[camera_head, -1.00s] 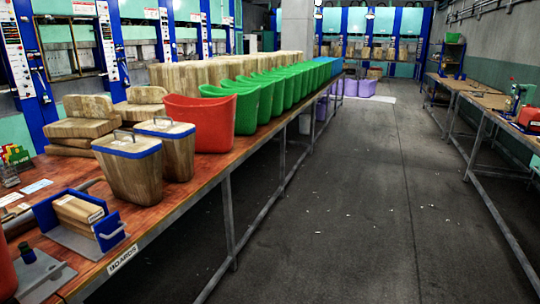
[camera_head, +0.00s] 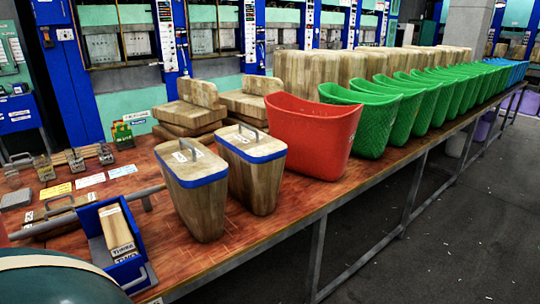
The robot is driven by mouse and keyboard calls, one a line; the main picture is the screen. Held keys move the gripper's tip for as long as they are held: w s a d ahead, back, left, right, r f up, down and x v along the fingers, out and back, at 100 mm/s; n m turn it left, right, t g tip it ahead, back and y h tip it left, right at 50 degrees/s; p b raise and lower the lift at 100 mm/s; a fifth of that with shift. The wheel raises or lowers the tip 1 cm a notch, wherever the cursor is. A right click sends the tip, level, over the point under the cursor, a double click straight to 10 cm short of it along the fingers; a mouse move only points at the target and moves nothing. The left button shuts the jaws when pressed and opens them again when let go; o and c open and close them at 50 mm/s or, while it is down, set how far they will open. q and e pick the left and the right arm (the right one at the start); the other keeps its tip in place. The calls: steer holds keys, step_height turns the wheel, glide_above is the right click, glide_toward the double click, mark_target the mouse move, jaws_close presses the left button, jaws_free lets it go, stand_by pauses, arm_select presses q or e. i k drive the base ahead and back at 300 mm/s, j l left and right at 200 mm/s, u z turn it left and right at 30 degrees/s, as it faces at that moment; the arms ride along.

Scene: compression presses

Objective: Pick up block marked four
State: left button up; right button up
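Two tapered wooden blocks with blue bands and grey top handles stand upright side by side on the red-brown wooden bench (camera_head: 255,235). The nearer block (camera_head: 200,205) has small white labels on its top, and the other block (camera_head: 255,180) stands just to its right. The markings are too small to read, so I cannot tell which block is marked four. Neither of my grippers is in view.
A red bin (camera_head: 312,140) stands right of the blocks, then a row of green bins (camera_head: 403,120). Stacked wooden pieces (camera_head: 190,112) lie behind. A blue holder with boards (camera_head: 118,235) is at left. A dark rounded shape (camera_head: 50,280) fills the lower-left corner.

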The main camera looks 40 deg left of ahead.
mark_target(255, 159)
steer(key=i+u, duration=0.25)
steer(key=i, duration=0.2)
steer(key=i+l+u, duration=0.25)
steer(key=i, duration=0.15)
steer(key=i+l+u, duration=0.25)
steer(key=i, duration=0.2)
